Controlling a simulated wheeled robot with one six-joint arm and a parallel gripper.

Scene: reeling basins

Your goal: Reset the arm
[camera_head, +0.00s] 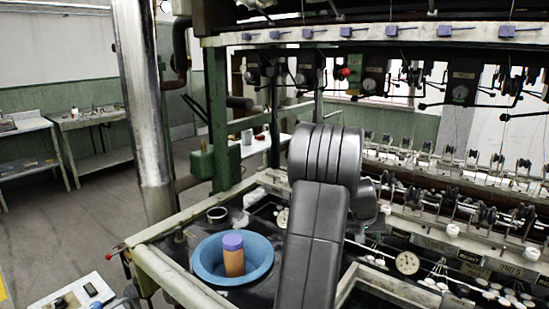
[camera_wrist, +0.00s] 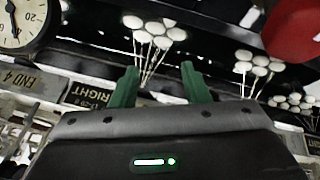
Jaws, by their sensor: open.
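My arm (camera_head: 318,215) rises from the bottom middle of the head view and bends over the machine; it hides its own gripper there. In the wrist view my gripper (camera_wrist: 160,88) shows two green fingers spread apart, with nothing between them. Beyond the fingers are white cocoons (camera_wrist: 153,30) on thin threads over a dark basin. A round dial (camera_wrist: 22,22) is at the upper left, and a red round thing (camera_wrist: 292,30) is at the upper right.
A blue bowl (camera_head: 207,268) holding an orange jar with a purple lid (camera_head: 233,258) stands left of my arm. A metal pole (camera_head: 142,90) and green post (camera_head: 217,120) rise at left. Reels (camera_head: 480,190) line the right. Floor (camera_head: 90,225) is clear at left.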

